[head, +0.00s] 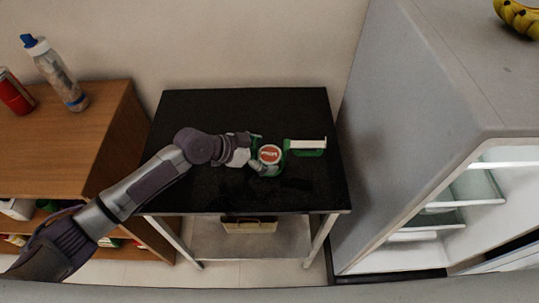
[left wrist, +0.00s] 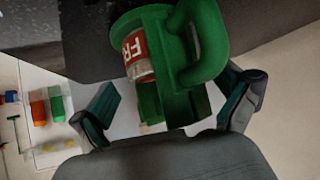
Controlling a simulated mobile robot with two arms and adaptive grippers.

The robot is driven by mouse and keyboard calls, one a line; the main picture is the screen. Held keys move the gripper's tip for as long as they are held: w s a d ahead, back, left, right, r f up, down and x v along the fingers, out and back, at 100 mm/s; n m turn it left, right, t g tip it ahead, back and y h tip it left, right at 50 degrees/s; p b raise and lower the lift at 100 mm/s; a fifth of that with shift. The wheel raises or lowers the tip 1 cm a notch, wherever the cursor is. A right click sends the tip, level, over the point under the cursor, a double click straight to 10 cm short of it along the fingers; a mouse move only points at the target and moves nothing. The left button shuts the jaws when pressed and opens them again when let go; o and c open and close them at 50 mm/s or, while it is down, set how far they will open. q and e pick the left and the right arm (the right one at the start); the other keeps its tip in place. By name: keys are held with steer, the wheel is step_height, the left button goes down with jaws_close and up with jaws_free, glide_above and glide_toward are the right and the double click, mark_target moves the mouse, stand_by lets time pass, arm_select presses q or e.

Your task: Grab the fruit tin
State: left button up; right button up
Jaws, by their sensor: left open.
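The fruit tin (head: 270,154), with a round pale top and a red label, stands on the black table. Its red label with the letters "FR" shows in the left wrist view (left wrist: 136,52). My left gripper (head: 261,155) is open at the tin's left side, its fingers spread. In the left wrist view the open fingers (left wrist: 167,105) are on either side of a green object with a loop handle (left wrist: 205,45), which partly hides the tin. I cannot tell whether the fingers touch anything. My right gripper is out of view.
A green-and-white object (head: 306,146) is close to the tin's right on the black table (head: 185,110). A wooden cabinet (head: 110,110) with bottles stands left. A grey fridge (head: 400,130), its inside shelves visible, stands right, with bananas (head: 520,15) on top. The table's front is clear.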

arm_select(q)
steer(key=shift+x, duration=1)
steer(key=shift+c, duration=0.2)
steer(key=c, duration=1.4)
steer(key=shift+r, duration=0.1)
